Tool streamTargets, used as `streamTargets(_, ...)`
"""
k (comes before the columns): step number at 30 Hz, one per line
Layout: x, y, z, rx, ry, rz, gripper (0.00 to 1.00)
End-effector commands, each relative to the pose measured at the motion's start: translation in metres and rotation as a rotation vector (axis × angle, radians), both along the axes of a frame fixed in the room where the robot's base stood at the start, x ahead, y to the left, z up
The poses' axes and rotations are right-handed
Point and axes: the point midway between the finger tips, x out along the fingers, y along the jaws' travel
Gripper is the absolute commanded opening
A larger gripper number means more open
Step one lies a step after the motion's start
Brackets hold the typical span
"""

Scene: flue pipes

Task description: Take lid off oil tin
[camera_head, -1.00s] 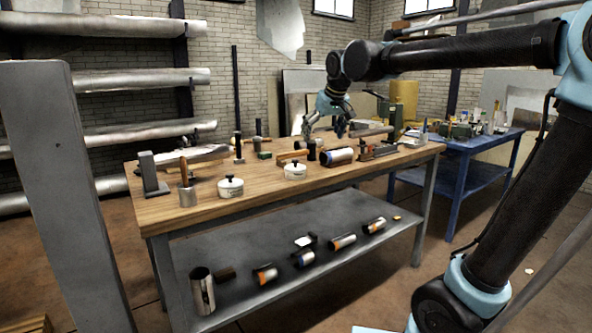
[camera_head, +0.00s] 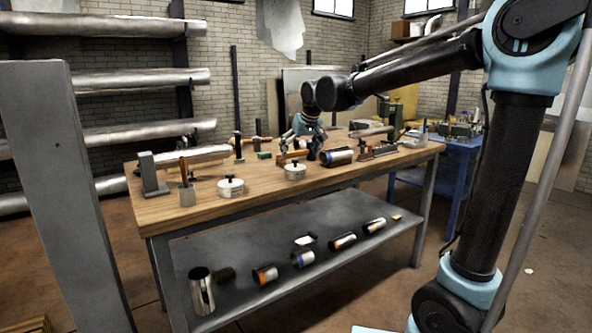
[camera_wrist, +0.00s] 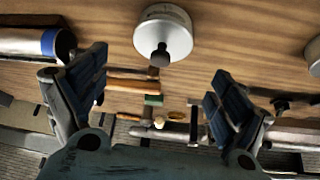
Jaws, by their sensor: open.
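Two round, pale tins with black knobs on their lids stand upright on the wooden workbench top (camera_head: 215,205). One tin (camera_head: 295,171) is near the middle of the front edge; the other tin (camera_head: 230,187) is to its left. The first tin appears at the top middle of the wrist view (camera_wrist: 165,30), its lid on and its black knob pointing toward my gripper. The second is cut off at the wrist view's right edge (camera_wrist: 314,58). My gripper (camera_head: 301,152) is open and empty, behind the first tin and apart from it. Its spread fingers (camera_wrist: 158,72) show either side of the knob.
A blue-banded pipe (camera_head: 336,156) lies right of the first tin. Wooden-handled tools and a small green block (camera_head: 264,155) lie behind. A grey metal stand (camera_head: 150,172) and a cup with a handle (camera_head: 187,194) stand at left. Several pipe pieces lie on the lower shelf.

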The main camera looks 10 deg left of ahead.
Motion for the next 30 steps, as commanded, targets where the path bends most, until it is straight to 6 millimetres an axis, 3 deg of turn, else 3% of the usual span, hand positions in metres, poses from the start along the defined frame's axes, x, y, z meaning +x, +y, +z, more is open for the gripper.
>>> streamTargets(11, 0.010, 0.007, -0.017, 0.000, 0.000, 0.000, 0.91)
streamTargets(21, 0.026, 0.021, -0.048, 0.000, 0.000, 0.000, 0.91)
streamTargets(28, 0.027, 0.021, -0.050, 0.000, 0.000, 0.000, 0.91)
streamTargets(30, 0.027, 0.021, -0.050, 0.000, 0.000, 0.000, 0.77)
